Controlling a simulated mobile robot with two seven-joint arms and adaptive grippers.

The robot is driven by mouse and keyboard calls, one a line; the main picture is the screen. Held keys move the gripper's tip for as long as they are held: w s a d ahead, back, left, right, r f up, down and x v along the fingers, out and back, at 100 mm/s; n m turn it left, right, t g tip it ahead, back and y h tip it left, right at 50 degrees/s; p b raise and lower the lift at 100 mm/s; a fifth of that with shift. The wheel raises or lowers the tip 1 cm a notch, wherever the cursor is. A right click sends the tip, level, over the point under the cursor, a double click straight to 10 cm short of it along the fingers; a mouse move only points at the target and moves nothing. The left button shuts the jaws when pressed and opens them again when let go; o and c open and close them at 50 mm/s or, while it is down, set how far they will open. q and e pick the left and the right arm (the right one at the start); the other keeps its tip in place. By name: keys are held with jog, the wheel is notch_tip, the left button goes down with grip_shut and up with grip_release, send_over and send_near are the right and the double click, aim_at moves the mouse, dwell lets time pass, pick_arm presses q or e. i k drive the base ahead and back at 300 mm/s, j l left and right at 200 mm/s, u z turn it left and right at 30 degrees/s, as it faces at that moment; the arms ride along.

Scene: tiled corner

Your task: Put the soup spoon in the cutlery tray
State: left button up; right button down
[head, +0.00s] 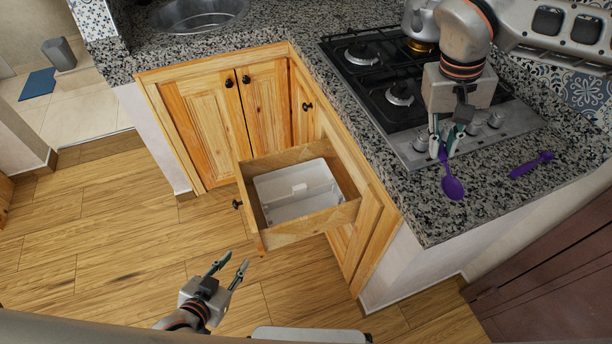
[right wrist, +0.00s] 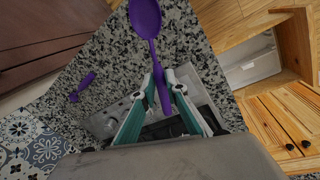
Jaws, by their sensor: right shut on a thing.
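A purple spoon (head: 453,188) hangs from my right gripper (head: 447,150) at the front edge of the stove, bowl toward the counter's front. In the right wrist view the purple spoon (right wrist: 147,20) has its handle between the fingers of my right gripper (right wrist: 165,88), which is shut on it. I cannot tell how far it is above the counter. The white cutlery tray (head: 268,185) lies in the open drawer, left of and below the spoon. It also shows in the right wrist view (right wrist: 255,68). My left gripper (head: 228,268) is open and empty, low in front of the drawer.
A second purple utensil (head: 532,165) lies on the granite counter (head: 420,222), right of the held spoon. The black gas stove (head: 375,85) and a kettle (head: 420,22) are behind. The wooden drawer (head: 300,229) sticks out over clear floor.

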aim_at(286, 187)
jog(key=j+z, duration=0.5)
jog(key=j, duration=1.8)
